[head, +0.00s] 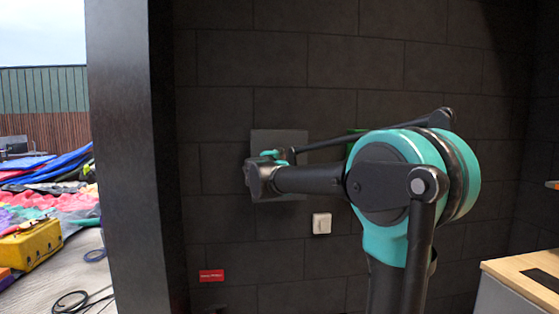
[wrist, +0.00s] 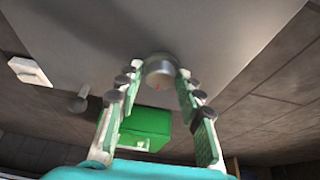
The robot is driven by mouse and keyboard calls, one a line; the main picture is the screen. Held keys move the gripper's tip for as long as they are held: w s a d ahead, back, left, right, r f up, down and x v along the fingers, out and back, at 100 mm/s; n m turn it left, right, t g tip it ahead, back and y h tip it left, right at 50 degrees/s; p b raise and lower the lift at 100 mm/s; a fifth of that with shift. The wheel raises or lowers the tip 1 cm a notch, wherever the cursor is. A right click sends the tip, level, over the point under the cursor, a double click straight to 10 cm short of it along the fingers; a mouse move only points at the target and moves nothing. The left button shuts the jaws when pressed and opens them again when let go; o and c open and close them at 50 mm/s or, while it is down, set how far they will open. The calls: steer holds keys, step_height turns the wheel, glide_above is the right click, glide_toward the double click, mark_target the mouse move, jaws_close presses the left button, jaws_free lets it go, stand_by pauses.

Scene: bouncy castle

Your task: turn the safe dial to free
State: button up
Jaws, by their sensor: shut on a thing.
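The safe shows as a flat grey panel (head: 292,137) on the dark block wall in the head view, partly hidden by my arm. In the wrist view its grey face (wrist: 215,35) fills the upper part. A round grey metal dial (wrist: 160,66) with a small red mark stands out from this face. My gripper (wrist: 157,80) has its fingertips on either side of the dial and is shut on it. In the head view my gripper (head: 268,156) is at the panel, and the dial is hidden. I cannot read any dial markings.
A small grey knob (wrist: 80,103) is left of the dial. A green box (wrist: 148,122) shows beyond the fingers. A white wall box (head: 321,223) and a red sign (head: 211,275) are lower on the wall. A wooden-topped counter (head: 525,270) is at right, a dark pillar (head: 125,150) at left.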

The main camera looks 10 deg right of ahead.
stand_by(0.5)
steer(key=o, duration=1.1)
steer(key=shift+o, duration=0.2)
steer(key=v, duration=1.2)
